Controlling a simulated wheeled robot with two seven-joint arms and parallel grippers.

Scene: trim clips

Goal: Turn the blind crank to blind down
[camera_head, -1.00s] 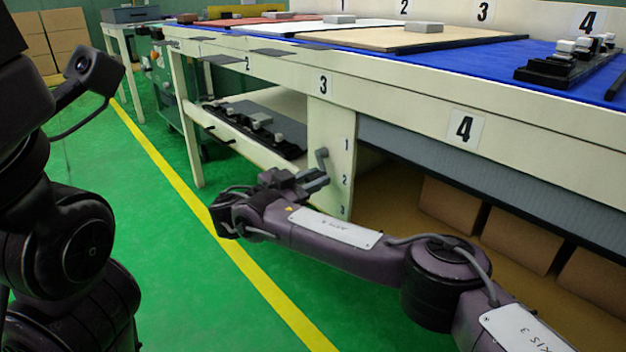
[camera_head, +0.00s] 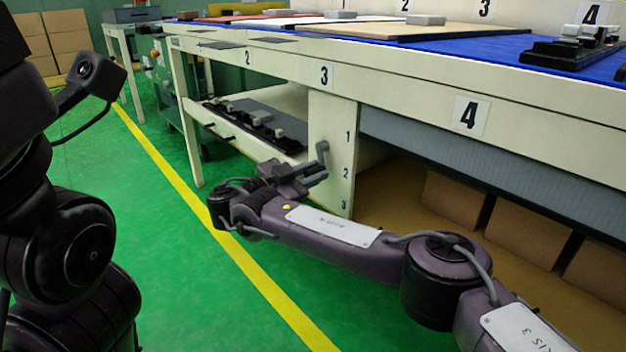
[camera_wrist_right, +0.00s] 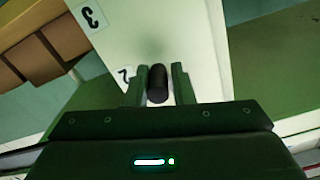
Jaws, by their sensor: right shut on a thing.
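The blind crank (camera_head: 322,150) is a small grey lever on the white side panel marked 1, 2 and 3 under the workbench. My right gripper (camera_head: 318,174) is at the crank by the middle of that panel. In the right wrist view the dark round crank handle (camera_wrist_right: 157,84) sits between the two fingers of my right gripper (camera_wrist_right: 159,85), which is shut on it. The grey ribbed blind (camera_head: 480,165) hangs under the bench to the right of the panel, with its lower part open. Of my left arm only dark links show at the left; its gripper is out of view.
A lower shelf (camera_head: 285,140) with dark trays is left of the panel. The blue bench top (camera_head: 480,50) holds boards and a black rack. Green floor (camera_head: 170,270) left of my right arm is clear.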

